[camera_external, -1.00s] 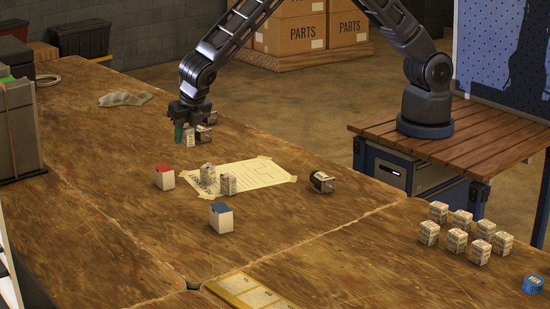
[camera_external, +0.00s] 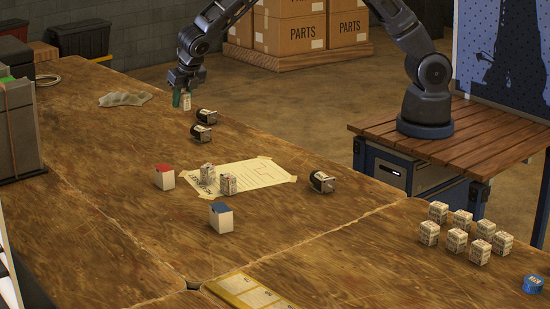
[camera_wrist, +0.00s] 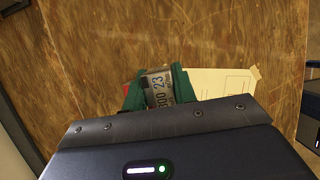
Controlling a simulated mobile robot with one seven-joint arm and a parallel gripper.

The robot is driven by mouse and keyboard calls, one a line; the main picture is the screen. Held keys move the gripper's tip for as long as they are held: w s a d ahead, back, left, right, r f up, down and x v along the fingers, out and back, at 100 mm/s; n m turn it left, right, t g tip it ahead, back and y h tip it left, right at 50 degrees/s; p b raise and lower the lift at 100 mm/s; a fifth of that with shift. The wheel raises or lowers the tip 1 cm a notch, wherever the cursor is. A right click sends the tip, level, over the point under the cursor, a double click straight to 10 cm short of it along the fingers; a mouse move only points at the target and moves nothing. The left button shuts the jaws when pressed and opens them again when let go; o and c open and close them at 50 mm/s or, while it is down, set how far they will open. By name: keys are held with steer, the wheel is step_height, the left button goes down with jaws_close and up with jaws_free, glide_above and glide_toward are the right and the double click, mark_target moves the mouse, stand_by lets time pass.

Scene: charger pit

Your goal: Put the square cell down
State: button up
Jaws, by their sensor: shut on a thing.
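My gripper (camera_external: 182,100) is shut on a square cell (camera_external: 187,102), a small pale printed block, and holds it above the far part of the wooden workbench (camera_external: 100,180). In the wrist view the cell (camera_wrist: 158,88) sits between the green fingers, with printed marks facing the camera. The gap between the cell and the bench is hard to judge.
Two dark cylindrical motors (camera_external: 206,116) (camera_external: 202,133) lie near my gripper, and another motor (camera_external: 322,182) lies right of the sheet. A red-topped box (camera_external: 164,177) and a blue-topped box (camera_external: 221,217) stand nearby. Several printed cells (camera_external: 480,252) stand at right. A crumpled cloth (camera_external: 124,99) lies at left.

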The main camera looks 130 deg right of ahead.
mark_target(183, 168)
steer(key=shift+s+d, duration=0.3)
steer(key=shift+d, duration=0.1)
steer(key=shift+s+d+f, duration=0.15)
steer(key=shift+f, duration=0.15)
step_height(183, 168, down, 19)
steer(key=shift+f, duration=0.2)
steer(key=shift+f, duration=0.1)
steer(key=o, duration=1.1)
steer(key=shift+c, duration=0.2)
